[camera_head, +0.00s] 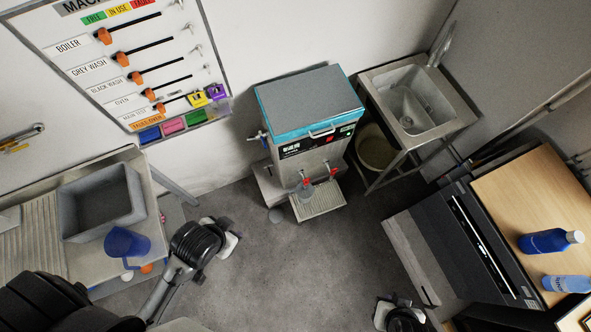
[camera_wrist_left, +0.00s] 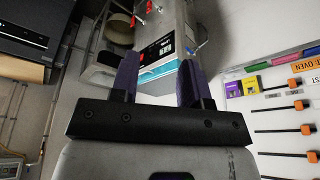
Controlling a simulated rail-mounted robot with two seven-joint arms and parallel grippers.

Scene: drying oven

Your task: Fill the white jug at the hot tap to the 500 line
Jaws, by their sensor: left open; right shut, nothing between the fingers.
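The water boiler (camera_head: 310,105), a grey box with a blue band, stands against the back wall. Two red-handled taps show on its front, a left tap (camera_head: 307,182) and a right tap (camera_head: 333,171), above a slotted drip tray (camera_head: 320,201). My left gripper (camera_wrist_left: 160,68) is open, purple fingers apart and empty, with the boiler beyond. My right gripper (camera_head: 388,314) is shut and empty at the bottom of the head view.
A blue jug (camera_head: 127,243) stands by a grey basin (camera_head: 101,203) on the left bench. A sink (camera_head: 412,100) is right of the boiler. A tag board (camera_head: 130,62) hangs on the wall. The middle floor is mostly clear.

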